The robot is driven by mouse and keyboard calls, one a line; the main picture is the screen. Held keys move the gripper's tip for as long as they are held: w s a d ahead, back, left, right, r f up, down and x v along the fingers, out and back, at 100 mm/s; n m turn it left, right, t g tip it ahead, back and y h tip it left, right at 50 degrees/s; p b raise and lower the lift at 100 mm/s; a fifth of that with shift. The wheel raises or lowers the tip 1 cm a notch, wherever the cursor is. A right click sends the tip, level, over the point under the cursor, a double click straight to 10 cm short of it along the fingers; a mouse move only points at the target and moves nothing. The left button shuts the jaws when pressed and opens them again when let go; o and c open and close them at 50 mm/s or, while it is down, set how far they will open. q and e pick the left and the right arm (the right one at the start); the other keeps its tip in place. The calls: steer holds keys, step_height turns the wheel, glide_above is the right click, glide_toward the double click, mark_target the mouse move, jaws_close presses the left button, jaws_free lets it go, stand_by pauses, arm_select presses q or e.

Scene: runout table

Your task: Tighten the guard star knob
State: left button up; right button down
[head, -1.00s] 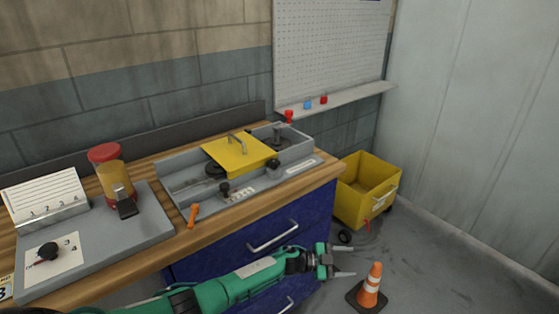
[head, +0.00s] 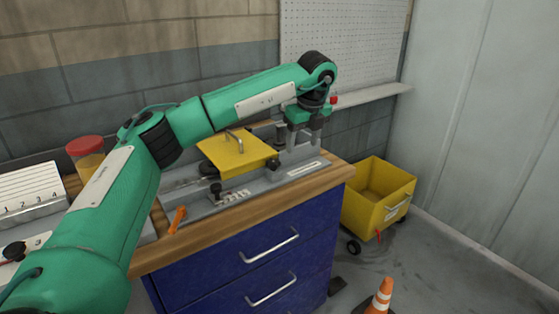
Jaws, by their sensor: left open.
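The yellow guard plate (head: 238,155) with a metal handle lies over the grey machine tray (head: 210,207) on the bench. A dark knob (head: 273,164) sits at the guard's front right corner. A second dark knob (head: 216,189) stands further left, beside a small white label. I cannot tell for sure which is the star knob. My left gripper (head: 303,148) is open, points down over the right end of the tray, and is empty. It is to the right of the corner knob and apart from it. My arm covers the left part of the bench. My right gripper is out of view.
An orange tool (head: 176,219) lies at the tray's front left. A red-lidded jar (head: 86,154) and a number card (head: 27,192) stand at left, partly hidden. A yellow bin (head: 378,202) and a traffic cone (head: 380,298) stand on the floor at right. A wall shelf (head: 372,97) runs behind.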

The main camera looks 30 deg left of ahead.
arm_select(q)
steer(key=a+r+n+y, duration=0.2)
steer(key=a+r, duration=0.2)
glide_toward(274, 162)
steer(key=x, duration=0.7)
steer(key=shift+a+f+p, duration=0.1)
steer(key=shift+f+p, duration=0.15)
steer(key=shift+p, duration=0.1)
steer(key=shift+f, duration=0.2)
steer(key=shift+a, duration=0.1)
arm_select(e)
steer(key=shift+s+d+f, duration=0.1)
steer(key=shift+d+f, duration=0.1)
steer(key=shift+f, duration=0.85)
arm_select(q)
steer(key=shift+w, duration=0.1)
steer(key=c, duration=0.9)
steer(key=shift+c, duration=0.3)
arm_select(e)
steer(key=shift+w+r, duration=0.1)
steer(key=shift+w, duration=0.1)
arm_select(q)
steer(key=shift+f, duration=0.1)
